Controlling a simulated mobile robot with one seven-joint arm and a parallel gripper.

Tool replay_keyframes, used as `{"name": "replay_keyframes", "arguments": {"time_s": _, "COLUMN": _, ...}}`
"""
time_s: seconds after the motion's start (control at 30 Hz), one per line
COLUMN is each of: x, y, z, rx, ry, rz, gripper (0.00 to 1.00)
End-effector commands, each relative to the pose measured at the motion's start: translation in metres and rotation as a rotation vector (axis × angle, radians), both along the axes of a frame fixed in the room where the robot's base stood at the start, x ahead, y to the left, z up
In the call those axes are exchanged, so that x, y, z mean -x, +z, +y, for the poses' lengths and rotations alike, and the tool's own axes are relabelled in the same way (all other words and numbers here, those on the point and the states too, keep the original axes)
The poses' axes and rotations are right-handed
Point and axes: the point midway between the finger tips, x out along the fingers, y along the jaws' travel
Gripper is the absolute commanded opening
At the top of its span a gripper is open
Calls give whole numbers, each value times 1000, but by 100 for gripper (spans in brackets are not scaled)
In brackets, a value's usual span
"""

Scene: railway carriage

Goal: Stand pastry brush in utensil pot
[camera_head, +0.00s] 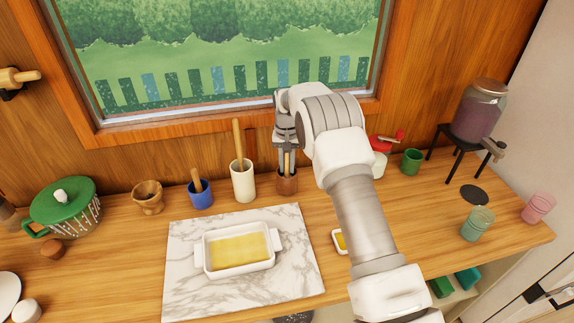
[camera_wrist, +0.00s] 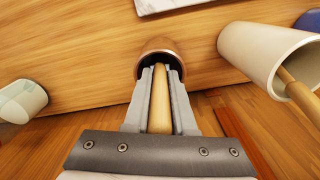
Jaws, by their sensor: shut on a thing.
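My gripper (camera_head: 287,160) points down at the back of the counter, below the window. It is shut on a light wooden handle, which I take to be the pastry brush (camera_wrist: 159,105). The handle runs between the two fingers in the wrist view. Its far end goes into the mouth of a small brown pot (camera_head: 287,183), also seen in the wrist view (camera_wrist: 160,44). The bristles are not visible. The fingertips are at the pot's rim; I cannot tell whether they touch it. A tall cream pot (camera_head: 243,183) with a wooden-handled utensil stands just left of the brown pot.
A blue pot (camera_head: 200,197) with a wooden handle stands further left, then a wooden mortar (camera_head: 147,198) and a green-lidded pot (camera_head: 64,205). A white dish (camera_head: 236,263) sits on the marble board (camera_head: 186,292) in front. A green cup (camera_head: 412,161) stands to the right.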

Motion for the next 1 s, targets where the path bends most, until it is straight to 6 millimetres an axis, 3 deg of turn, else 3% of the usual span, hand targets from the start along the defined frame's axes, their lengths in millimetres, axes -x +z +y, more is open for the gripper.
{"name": "replay_keyframes", "arguments": {"time_s": 0.3, "x": 0, "y": -7, "z": 0, "rx": 0, "ry": 0, "rz": 0, "gripper": 0}}
{"name": "replay_keyframes", "arguments": {"time_s": 0.33, "x": 0, "y": -6, "z": 0, "rx": 0, "ry": 0, "rz": 0, "gripper": 27}}
{"name": "replay_keyframes", "arguments": {"time_s": 0.5, "x": 0, "y": -6, "z": 0, "rx": 0, "ry": 0, "rz": 0, "gripper": 58}}
{"name": "replay_keyframes", "arguments": {"time_s": 0.77, "x": 0, "y": 1, "z": 0, "rx": -1, "ry": 1, "rz": -2, "gripper": 59}}
{"name": "replay_keyframes", "arguments": {"time_s": 1.0, "x": -1, "y": 47, "z": 1, "rx": -2, "ry": 0, "rz": -7, "gripper": 59}}
